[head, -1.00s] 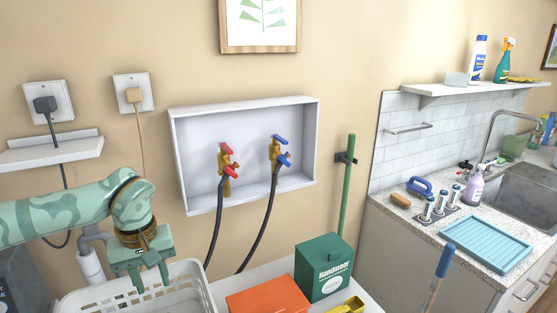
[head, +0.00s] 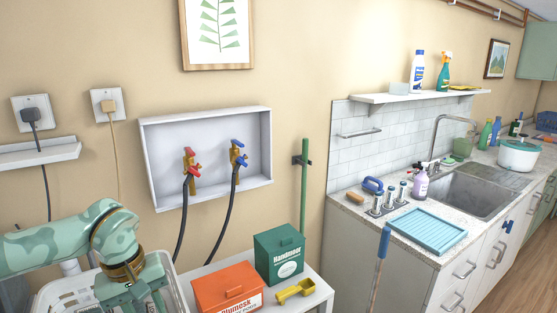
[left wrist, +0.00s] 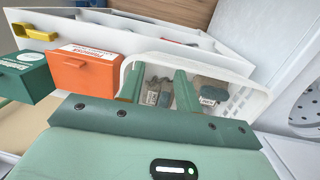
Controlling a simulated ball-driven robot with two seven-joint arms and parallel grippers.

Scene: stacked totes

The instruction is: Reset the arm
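My left arm comes in from the left of the head view, green-patterned with a brass-coloured wrist ring. My left gripper (head: 146,302) points down over the white basket (head: 62,292) at the lower left, its tips near the picture's lower edge. In the left wrist view its two green fingers (left wrist: 159,92) are spread apart with the basket (left wrist: 258,102) beyond them. Grey items with pale labels (left wrist: 211,90) lie in the basket, partly hidden by the fingers. I see nothing gripped. My right gripper is in neither view.
An orange box (head: 228,288), a green box (head: 279,255) and a yellow scoop (head: 296,291) stand right of the basket. A recessed white tap box (head: 205,203) is on the wall. A counter with a sink (head: 468,196) and blue tray (head: 428,231) is at right.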

